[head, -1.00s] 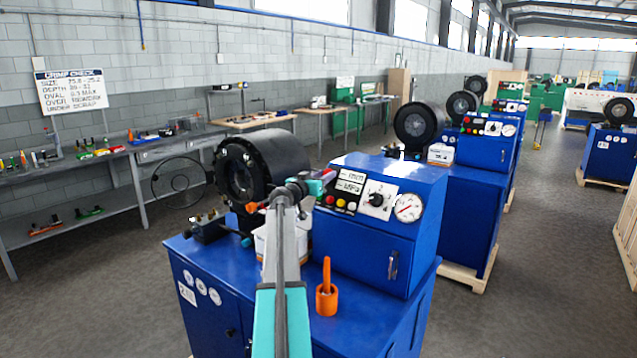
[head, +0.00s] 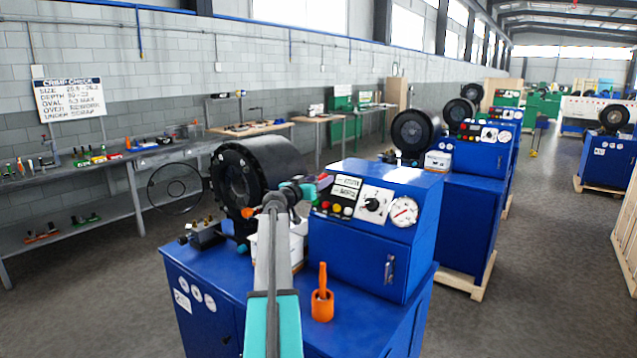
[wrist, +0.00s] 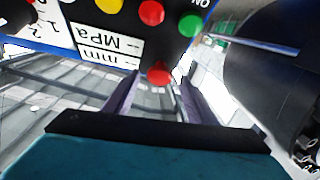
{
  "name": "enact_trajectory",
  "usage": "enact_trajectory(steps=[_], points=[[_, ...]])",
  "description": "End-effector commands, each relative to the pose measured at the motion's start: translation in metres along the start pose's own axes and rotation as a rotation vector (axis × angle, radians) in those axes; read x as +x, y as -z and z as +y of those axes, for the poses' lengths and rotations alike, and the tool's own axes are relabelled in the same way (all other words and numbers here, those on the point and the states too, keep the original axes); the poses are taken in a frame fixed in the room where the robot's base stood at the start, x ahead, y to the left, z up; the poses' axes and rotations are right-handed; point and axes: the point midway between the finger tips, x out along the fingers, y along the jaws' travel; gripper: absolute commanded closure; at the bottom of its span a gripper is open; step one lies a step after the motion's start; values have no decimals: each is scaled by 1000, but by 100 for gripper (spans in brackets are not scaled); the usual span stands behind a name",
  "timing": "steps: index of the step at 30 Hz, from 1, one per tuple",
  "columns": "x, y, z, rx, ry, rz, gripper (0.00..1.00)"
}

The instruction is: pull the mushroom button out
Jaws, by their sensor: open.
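The red mushroom button (wrist: 158,75) stands out from the control panel of the nearest blue machine (head: 375,235). In the wrist view it lies between the tips of my gripper's two fingers (wrist: 158,84), which are open with a gap on each side. I cannot tell how deep the fingers reach around it. In the head view my gripper (head: 318,183) is at the upper left of the panel, and the arm hides part of this area. The button is small and partly hidden there.
Flat red (wrist: 150,12), yellow (wrist: 110,4) and green (wrist: 190,25) buttons sit close by on the panel. The black crimper head (head: 250,175) is left of my gripper. An orange cup (head: 322,307) with a handle stands on the machine's top. A gauge (head: 404,212) is on the right.

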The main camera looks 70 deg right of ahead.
Motion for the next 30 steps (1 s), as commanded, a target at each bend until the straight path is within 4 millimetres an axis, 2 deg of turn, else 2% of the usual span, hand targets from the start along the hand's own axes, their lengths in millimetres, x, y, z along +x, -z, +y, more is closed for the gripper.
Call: enact_trajectory(steps=[5, 11, 30], points=[[-6, -1, 0, 0, 0, 0, 49], [-22, -2, 1, 2, 0, 0, 49], [-109, -3, 0, 1, 1, 0, 49]])
